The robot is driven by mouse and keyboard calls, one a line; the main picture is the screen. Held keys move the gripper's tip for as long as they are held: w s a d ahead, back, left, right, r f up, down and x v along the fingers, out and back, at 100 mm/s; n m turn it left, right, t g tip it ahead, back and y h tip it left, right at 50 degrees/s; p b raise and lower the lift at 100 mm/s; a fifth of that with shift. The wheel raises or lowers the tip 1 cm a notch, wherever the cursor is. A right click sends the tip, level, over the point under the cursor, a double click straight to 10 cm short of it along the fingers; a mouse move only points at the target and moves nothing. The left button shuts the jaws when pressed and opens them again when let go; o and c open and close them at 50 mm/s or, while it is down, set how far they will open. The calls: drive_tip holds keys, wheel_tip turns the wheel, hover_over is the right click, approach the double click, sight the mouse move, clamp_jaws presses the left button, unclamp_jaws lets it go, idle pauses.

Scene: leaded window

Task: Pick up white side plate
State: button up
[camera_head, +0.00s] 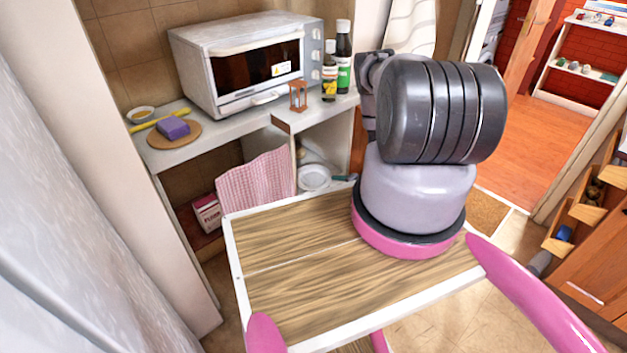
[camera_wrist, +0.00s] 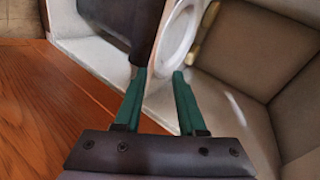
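The white side plate (camera_head: 314,178) is on the low shelf of the counter unit, below the toaster oven. In the wrist view the plate (camera_wrist: 181,36) is seen steeply tilted, just ahead of the fingertips, with its lower edge showing in the gap between them. My gripper (camera_wrist: 159,74) has two green fingers standing apart. I cannot tell whether either finger touches the plate. In the head view my arm hides most of the gripper; only a green finger (camera_head: 343,178) shows just right of the plate.
A white toaster oven (camera_head: 250,62), bottles (camera_head: 343,60), a small wooden hourglass (camera_head: 298,96) and a purple sponge (camera_head: 173,128) on a board stand on the counter. A pink checked cloth (camera_head: 258,180) hangs left of the plate. A dark object (camera_wrist: 122,20) is close beside the left finger.

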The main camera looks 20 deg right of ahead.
drive_tip(key=shift+x, duration=2.8)
drive_tip(key=shift+s+a+f, duration=0.1)
drive_tip(key=shift+s+a, duration=0.05)
drive_tip(key=shift+s, duration=0.05)
clamp_jaws()
